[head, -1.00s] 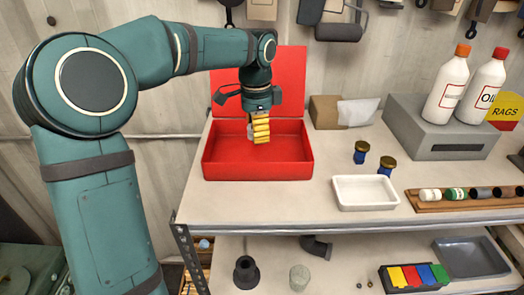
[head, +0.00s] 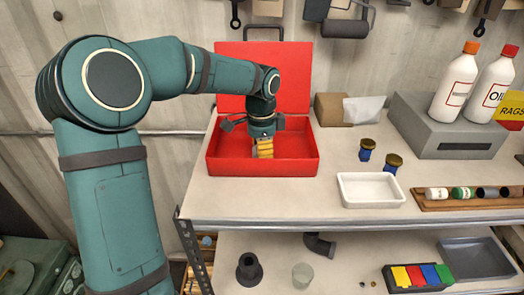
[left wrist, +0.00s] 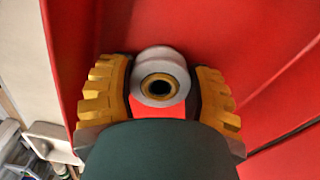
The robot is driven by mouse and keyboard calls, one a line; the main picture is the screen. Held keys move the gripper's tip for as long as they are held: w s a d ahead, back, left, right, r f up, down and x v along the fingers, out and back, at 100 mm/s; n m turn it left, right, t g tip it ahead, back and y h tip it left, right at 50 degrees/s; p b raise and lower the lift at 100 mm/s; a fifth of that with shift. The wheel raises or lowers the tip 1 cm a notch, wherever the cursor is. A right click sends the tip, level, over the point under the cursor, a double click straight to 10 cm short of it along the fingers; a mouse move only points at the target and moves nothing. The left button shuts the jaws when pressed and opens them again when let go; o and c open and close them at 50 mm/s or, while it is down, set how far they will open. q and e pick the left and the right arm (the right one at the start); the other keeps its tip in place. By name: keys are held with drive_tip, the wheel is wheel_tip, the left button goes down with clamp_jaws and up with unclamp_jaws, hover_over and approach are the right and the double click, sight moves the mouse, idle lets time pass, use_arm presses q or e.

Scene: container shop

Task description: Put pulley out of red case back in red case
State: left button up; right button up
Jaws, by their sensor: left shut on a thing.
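The red case (head: 222,165) stands open on the upper shelf, its lid raised at the back. My left gripper (head: 264,150) reaches down inside the case, its yellow fingers below the rim level of the back wall. In the left wrist view my left gripper (left wrist: 160,95) is shut on the pulley (left wrist: 153,66), a grey-white disc with a brass-coloured centre hole. Red case surfaces surround it there. In the head view the pulley is mostly hidden by the fingers. I cannot tell whether it touches the case floor. My right gripper is not in view.
A white tray (head: 371,203) and two blue jars with brown lids (head: 367,148) stand right of the case. A cardboard box (head: 329,110) and a grey metal box (head: 447,140) with bottles stand behind. Bare shelf lies in front of the case.

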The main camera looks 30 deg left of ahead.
use_arm(q)
drive_tip(key=o, duration=0.9)
drive_tip(key=shift+o, duration=0.2)
wheel_tip(320, 180, up, 12)
drive_tip(key=p, duration=0.1)
drive_tip(key=shift+r, duration=0.15)
